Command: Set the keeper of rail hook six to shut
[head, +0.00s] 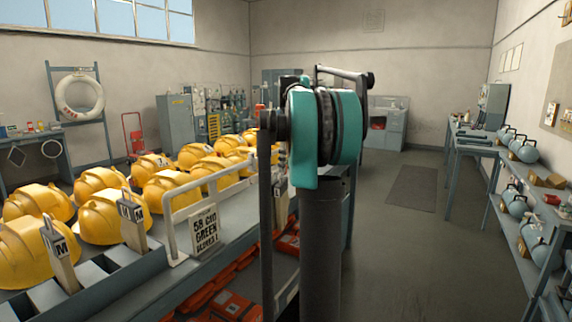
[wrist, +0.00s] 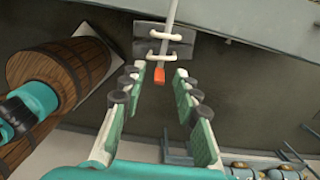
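In the wrist view my gripper (wrist: 156,77) is open, its two pale-green fingers with dark pads spread apart and nothing between them in contact. Beyond the fingertips, between them in the picture, is a white bar fitting (wrist: 166,35) on a dark grey plate, with a slim pale rod and an orange tip (wrist: 160,76). It may be a rail hook with its keeper; no number is readable, and I cannot tell whether it is open or shut. The gripper is hidden in the head view, where my arm fills the middle.
In the head view, a bench with yellow helmets (head: 100,215) and a white rail (head: 170,222) runs along the left.

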